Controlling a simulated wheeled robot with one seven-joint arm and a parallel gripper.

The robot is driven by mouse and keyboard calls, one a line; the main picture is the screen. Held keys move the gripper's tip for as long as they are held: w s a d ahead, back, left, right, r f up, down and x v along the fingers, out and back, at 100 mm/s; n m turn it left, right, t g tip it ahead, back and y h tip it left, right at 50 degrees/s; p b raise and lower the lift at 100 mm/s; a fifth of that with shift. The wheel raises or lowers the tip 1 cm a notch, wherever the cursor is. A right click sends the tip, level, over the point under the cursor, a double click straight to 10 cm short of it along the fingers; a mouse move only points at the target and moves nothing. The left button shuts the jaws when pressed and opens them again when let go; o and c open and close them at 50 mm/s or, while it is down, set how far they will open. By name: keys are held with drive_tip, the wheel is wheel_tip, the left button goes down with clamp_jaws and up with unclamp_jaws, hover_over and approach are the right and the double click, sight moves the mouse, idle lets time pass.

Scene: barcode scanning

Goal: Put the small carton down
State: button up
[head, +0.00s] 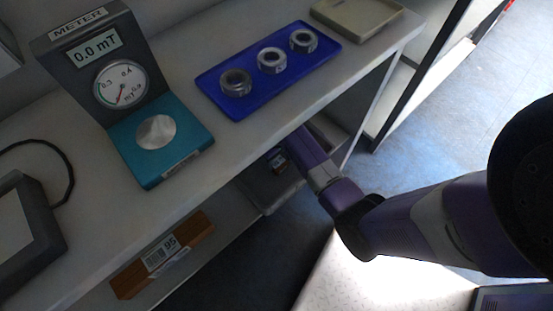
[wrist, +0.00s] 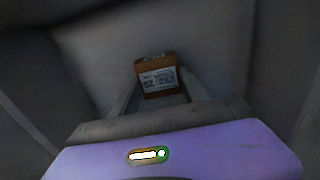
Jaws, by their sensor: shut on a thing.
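The small carton (wrist: 157,80) is brown with a white printed label. In the wrist view it sits between the two fingers of my gripper (wrist: 158,93), which is shut on it. My arm reaches in under the counter there, and the fingers are mostly hidden. I cannot tell whether the carton touches the shelf.
A longer brown box (head: 190,233) with a "95" barcode label lies on the lower shelf to the left. On the counter (head: 215,40) stand a meter (head: 158,135), a blue tray (head: 240,103) with three metal rings, and a beige tray (head: 355,18).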

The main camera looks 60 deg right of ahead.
sight(277, 161)
drive_tip(key=shift+f, duration=0.1)
drive_tip(key=o, duration=1.5)
wheel_tip(277, 161, up, 8)
drive_tip(key=shift+f+p, duration=0.1)
drive_tip(key=shift+p, duration=1.05)
drive_tip(key=shift+s, duration=0.1)
